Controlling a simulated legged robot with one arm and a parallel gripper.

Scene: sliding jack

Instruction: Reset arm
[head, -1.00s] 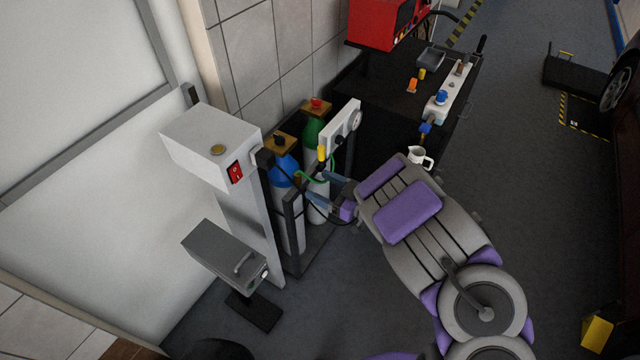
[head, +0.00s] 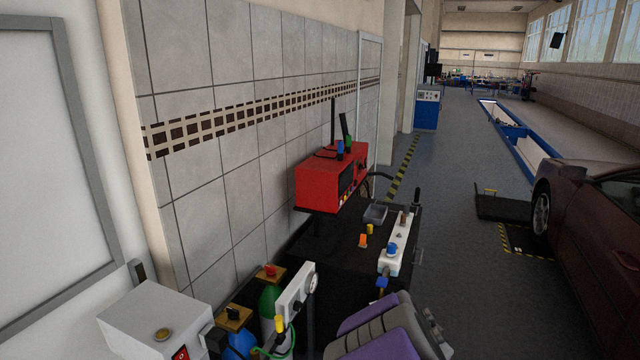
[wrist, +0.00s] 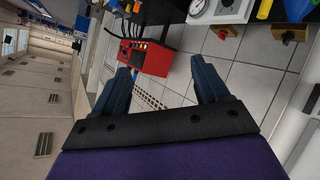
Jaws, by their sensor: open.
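My gripper (wrist: 162,68) shows in the wrist view with its two dark blue fingers spread apart. Nothing is between the fingers, and the red box and tiled wall show beyond them. My grey and purple arm is at the bottom of the head view, cut off by the lower edge. My gripper cannot be made out in the head view.
A red machine (head: 325,182) stands by the tiled wall behind a black table (head: 340,243). Blue and green gas cylinders (head: 268,303) and a white cabinet (head: 150,322) are at lower left. A dark red car (head: 592,225) stands at right, with open floor (head: 470,290) between.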

